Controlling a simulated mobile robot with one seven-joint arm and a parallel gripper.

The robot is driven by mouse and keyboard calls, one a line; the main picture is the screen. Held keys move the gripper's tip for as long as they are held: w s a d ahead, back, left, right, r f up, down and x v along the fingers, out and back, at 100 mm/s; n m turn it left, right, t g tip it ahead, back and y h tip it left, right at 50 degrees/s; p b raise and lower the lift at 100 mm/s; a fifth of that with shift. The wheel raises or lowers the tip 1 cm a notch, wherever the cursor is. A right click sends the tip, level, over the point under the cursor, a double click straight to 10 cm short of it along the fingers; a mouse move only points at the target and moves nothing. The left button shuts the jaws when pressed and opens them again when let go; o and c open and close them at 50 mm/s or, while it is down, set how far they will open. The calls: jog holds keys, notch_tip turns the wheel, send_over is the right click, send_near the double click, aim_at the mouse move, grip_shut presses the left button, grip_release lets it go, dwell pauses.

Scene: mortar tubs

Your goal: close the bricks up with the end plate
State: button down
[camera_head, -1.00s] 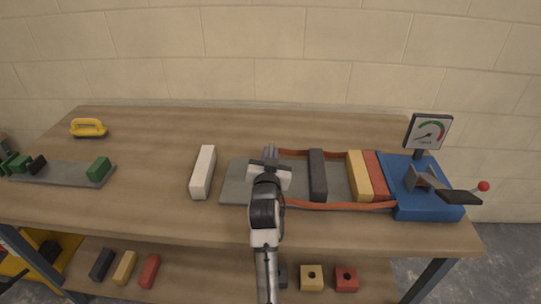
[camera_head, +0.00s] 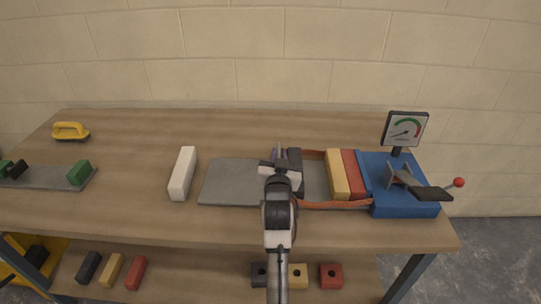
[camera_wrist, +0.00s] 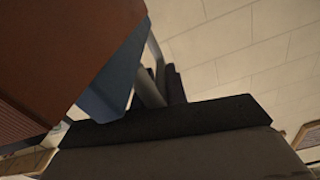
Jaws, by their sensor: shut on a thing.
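My gripper (camera_head: 279,158) is low over the grey bed (camera_head: 225,182), at the left side of a black brick (camera_head: 295,172). It is shut on what looks like the end plate, which the arm mostly hides in the head view. In the wrist view a grey slab, likely this end plate (camera_wrist: 180,158), fills the bottom, with a dark bar, likely the black brick (camera_wrist: 170,121), just beyond. I cannot tell whether they touch. A gap separates the black brick from the yellow brick (camera_head: 338,175). The red brick (camera_head: 356,174) stands between yellow brick and blue press (camera_head: 403,205).
Orange straps (camera_head: 335,205) run along the bed's sides to the press, which carries a gauge (camera_head: 405,128) and red-knobbed lever (camera_head: 459,182). A white block (camera_head: 183,173) stands left of the bed. A yellow-handled tool (camera_head: 70,131) lies far left. Table between them is clear.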

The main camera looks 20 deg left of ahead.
jog(key=shift+w+d, duration=0.1)
jog(key=shift+d, duration=0.3)
jog(key=c, duration=1.5)
grip_release()
jog(key=shift+a, duration=0.1)
jog(key=shift+o, duration=0.2)
jog(key=b+v, duration=0.3)
jog(key=v, duration=1.1)
jog(key=shift+a+r, duration=0.1)
jog(key=shift+r, duration=0.05)
